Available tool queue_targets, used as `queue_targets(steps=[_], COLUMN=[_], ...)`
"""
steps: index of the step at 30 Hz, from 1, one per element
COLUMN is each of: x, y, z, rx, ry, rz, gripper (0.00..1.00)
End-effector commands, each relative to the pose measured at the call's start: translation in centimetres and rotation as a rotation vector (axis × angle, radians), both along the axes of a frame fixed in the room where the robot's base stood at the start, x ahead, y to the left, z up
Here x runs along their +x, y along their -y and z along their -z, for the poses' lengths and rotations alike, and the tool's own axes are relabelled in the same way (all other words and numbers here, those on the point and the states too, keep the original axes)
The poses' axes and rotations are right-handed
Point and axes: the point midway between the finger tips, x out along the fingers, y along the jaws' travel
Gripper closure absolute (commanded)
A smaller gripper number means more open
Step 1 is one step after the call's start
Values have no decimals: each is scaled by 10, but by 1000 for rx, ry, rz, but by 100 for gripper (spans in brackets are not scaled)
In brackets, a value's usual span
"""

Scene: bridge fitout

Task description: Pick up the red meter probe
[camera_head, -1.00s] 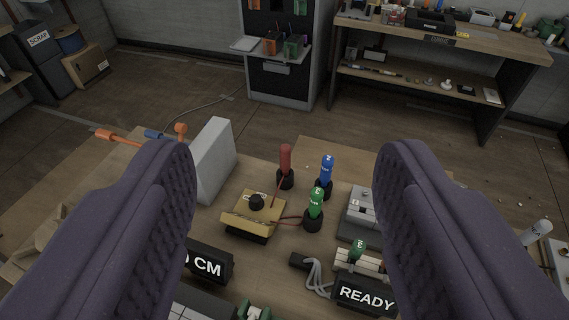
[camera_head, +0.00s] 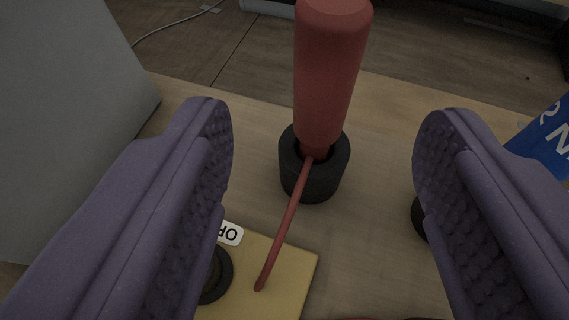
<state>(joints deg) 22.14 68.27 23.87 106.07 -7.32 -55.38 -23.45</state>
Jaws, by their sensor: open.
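The red meter probe (camera_head: 327,75) stands nearly upright in a black round holder (camera_head: 313,180) on the wooden bench. A thin red lead runs from its lower end down to the yellow meter box (camera_head: 283,278). My gripper (camera_head: 325,130) is open, with one purple ribbed finger on each side of the probe. The probe shows between the fingers with clear gaps on both sides, and neither finger appears to touch it. The top of the probe reaches the upper edge of the view.
A grey upright panel (camera_head: 60,120) stands close on the left. A blue labelled item (camera_head: 545,140) is close behind the right finger, with a dark round base partly hidden by that finger. Bare bench (camera_head: 400,115) shows behind the holder.

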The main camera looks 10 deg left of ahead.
Motion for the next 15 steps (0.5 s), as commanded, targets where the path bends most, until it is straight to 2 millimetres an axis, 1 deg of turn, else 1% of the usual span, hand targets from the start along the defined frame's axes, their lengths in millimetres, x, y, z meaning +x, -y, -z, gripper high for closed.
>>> queue_targets(steps=[2,4,11,15], x=[-6,-2,27,49], y=[-2,-3,-2,0], z=[6,12,26,36], rx=[9,12,12,12], ry=[-2,1,2,2], rz=[8,11,13,13], gripper=[37,37,37,37])
